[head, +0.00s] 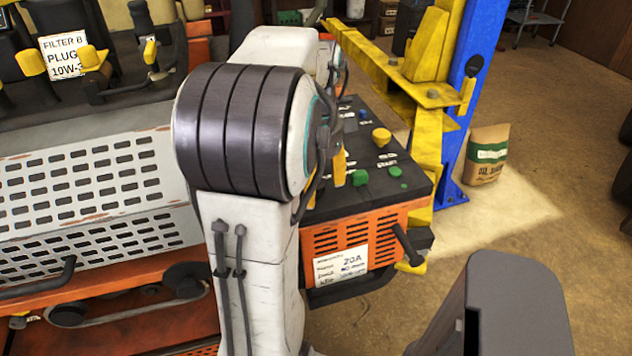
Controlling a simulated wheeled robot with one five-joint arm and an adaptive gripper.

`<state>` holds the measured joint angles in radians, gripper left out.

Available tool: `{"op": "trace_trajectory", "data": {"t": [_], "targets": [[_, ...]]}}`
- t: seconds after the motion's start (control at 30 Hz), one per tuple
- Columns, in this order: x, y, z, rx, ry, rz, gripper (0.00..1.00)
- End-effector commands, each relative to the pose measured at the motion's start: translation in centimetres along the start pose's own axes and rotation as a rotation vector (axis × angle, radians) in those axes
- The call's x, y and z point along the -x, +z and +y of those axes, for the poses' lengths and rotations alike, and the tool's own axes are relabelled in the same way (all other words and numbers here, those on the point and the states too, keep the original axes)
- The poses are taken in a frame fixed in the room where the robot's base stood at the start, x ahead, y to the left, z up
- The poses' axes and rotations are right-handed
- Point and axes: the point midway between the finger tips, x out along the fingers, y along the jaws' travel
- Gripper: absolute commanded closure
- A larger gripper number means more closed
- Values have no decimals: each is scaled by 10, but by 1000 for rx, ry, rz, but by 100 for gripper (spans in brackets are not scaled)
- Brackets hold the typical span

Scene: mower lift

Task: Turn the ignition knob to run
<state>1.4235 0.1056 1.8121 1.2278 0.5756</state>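A black control panel (408,191) tops the orange housing on the right part of the mower. A yellow knob (381,137) stands on it, with small white lettering around it; one label seems to read START. I cannot be sure that this is the ignition knob, and its setting is too small to read. Green knobs (360,178) and a small blue one (365,113) sit nearby. A yellow upright piece (340,167) shows at the edge of my arm. My arm's large joint covers the panel's left part. My gripper is hidden behind the arm.
A yellow lift arm (385,65) and a blue post (462,100) stand behind and right of the panel. A black handle (408,243) juts from the orange housing. A perforated grey step (90,180) lies left. A paper sack (487,155) stands on open floor at right.

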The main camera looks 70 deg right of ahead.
Motion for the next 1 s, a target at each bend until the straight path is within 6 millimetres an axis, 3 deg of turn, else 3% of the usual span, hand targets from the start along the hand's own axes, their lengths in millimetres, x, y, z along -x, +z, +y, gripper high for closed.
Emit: {"op": "trace_trajectory", "data": {"t": [0.37,1.0], "targets": [[9,-1,-1,1,-3,5,38],[100,-1,-1,0,-3,4,38]]}}
